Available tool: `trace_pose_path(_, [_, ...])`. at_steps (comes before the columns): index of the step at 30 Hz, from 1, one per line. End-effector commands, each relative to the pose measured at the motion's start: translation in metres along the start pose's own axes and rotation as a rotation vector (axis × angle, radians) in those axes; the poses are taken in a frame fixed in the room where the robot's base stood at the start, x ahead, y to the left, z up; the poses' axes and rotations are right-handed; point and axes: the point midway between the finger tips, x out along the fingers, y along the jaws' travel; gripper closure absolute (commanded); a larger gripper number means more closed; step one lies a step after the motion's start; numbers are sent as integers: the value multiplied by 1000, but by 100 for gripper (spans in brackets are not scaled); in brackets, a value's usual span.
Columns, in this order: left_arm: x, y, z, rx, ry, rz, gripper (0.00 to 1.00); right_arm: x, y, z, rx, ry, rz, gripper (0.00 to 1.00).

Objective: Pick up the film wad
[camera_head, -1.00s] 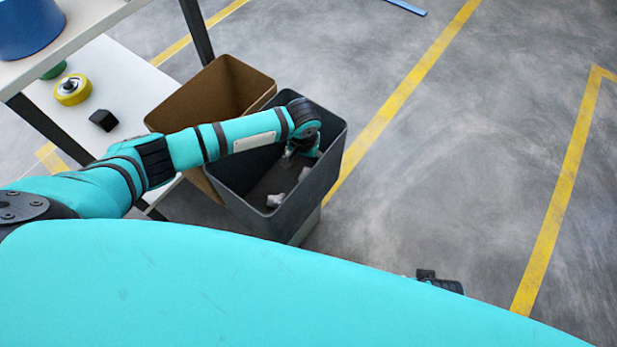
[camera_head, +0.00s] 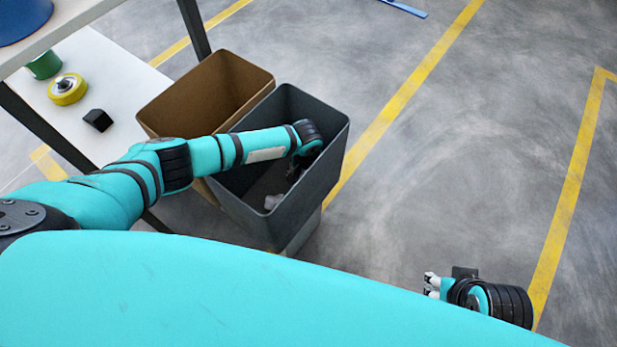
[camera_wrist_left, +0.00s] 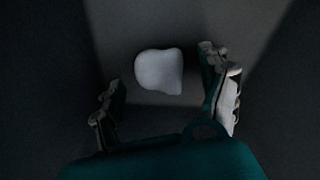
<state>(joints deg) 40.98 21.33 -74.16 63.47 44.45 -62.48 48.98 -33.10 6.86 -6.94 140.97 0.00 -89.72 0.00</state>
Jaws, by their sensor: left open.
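The film wad (camera_wrist_left: 159,71) is a small rounded white lump on the floor of the dark grey bin (camera_head: 337,160). In the head view a white lump (camera_head: 272,202) shows low in that bin. My left gripper (camera_wrist_left: 160,68) reaches down into the bin, its two fingers open and apart on either side of the wad in the wrist view. I cannot tell whether either finger touches it. In the head view my left wrist and the bin's shade mostly hide this gripper. My right gripper (camera_head: 431,286) is outside the bin, at the lower right; its finger gap is unclear.
A brown bin (camera_head: 190,92) stands against the grey one. A white shelf (camera_head: 130,75) at the left holds a yellow roll (camera_head: 67,89), a green roll (camera_head: 45,65) and a black block (camera_head: 98,120). The grey bin's walls surround my left wrist. Floor at right is open.

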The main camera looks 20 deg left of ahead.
Motion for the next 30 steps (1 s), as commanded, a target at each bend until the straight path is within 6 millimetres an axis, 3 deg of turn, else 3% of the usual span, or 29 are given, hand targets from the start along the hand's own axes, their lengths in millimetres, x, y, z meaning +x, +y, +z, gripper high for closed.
trace_pose_path(10, [7,0,-1,1,2,1,23,-3,0,1,0,2,1,79])
trace_pose_path(22, [7,0,0,1,1,0,75,-3,0,1,0,2,1,79])
trace_pose_path(24, [6,0,-1,1,2,0,80,-3,0,1,0,2,1,79])
trace_pose_path(30, [6,0,-1,1,1,0,80,-3,0,1,0,2,1,79])
